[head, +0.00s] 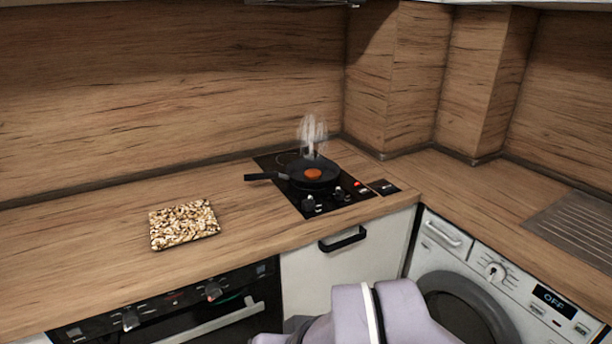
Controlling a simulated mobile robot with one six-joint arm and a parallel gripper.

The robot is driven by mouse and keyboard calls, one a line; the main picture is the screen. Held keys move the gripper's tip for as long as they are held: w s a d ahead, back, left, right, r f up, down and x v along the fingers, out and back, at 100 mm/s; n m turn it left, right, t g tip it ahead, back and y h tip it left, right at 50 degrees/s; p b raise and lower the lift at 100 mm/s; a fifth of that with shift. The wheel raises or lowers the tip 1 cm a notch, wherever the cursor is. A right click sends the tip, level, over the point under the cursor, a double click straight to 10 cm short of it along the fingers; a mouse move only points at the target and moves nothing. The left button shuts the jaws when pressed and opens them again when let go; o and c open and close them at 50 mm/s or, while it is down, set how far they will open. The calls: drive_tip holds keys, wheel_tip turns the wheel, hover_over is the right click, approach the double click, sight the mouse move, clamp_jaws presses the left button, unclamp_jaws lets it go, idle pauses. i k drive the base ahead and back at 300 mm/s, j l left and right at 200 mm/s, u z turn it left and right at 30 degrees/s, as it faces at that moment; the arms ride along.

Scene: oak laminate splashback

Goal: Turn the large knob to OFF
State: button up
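The cooktop (283,190) is a black panel in the worktop, with two knobs on its front part. Its left knob (309,204) and right knob (340,193) are dark with light marks; their settings are too small to read. A red light (357,184) shows beside the right knob. I cannot tell for certain which knob is the large one. My arm shows at the bottom centre; my gripper is out of view.
A black pan (325,182) with an orange-red round item stands on the cooktop, steam rising above it, handle pointing left. A board of nut-like pieces (184,224) lies on the worktop. An oven (170,312) with knobs is below left. A drainer (580,228) is at right.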

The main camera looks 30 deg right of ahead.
sight(308, 205)
drive_tip(key=i+l, duration=0.35)
drive_tip(key=i, duration=0.2)
drive_tip(key=i+l, duration=0.35)
drive_tip(key=i, duration=0.2)
drive_tip(key=z, duration=0.05)
